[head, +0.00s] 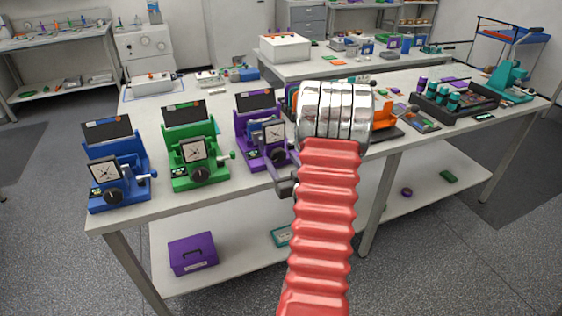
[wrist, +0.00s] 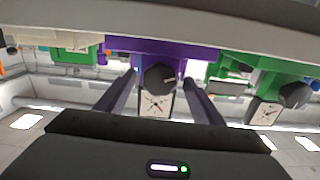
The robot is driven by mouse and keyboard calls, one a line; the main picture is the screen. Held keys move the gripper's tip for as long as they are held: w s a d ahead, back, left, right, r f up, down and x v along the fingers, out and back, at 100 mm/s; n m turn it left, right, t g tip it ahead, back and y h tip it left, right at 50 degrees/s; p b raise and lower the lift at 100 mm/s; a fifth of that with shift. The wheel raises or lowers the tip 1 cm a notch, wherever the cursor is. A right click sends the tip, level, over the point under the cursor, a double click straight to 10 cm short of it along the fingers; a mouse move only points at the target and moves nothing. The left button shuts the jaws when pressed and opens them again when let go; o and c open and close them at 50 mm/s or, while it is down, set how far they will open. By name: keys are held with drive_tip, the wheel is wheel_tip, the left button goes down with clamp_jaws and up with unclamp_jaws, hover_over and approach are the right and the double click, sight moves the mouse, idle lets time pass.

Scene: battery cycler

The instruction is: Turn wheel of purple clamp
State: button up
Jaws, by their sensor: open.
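The purple clamp (head: 243,131) stands on the bench in the head view, with a dial gauge (head: 274,133) on its front. My gripper (head: 281,168) is in front of it, partly hidden by my arm, and covers the clamp's lower front. In the wrist view, which looks upside down, the purple body (wrist: 150,48) spans the top middle. Its black wheel (wrist: 159,79) lies between the two open fingers of my gripper (wrist: 160,83), with a gap on each side. The dial (wrist: 155,104) shows below the wheel.
A green clamp (head: 181,138) stands to the left, and it also shows in the wrist view (wrist: 288,76). A blue clamp (head: 108,165) stands farther left. A black tray (head: 480,108) with cylinders is at the right. A purple box (head: 193,254) sits on the lower shelf.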

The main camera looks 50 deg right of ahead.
drive_tip(key=v, duration=1.3)
drive_tip(key=shift+f, duration=0.1)
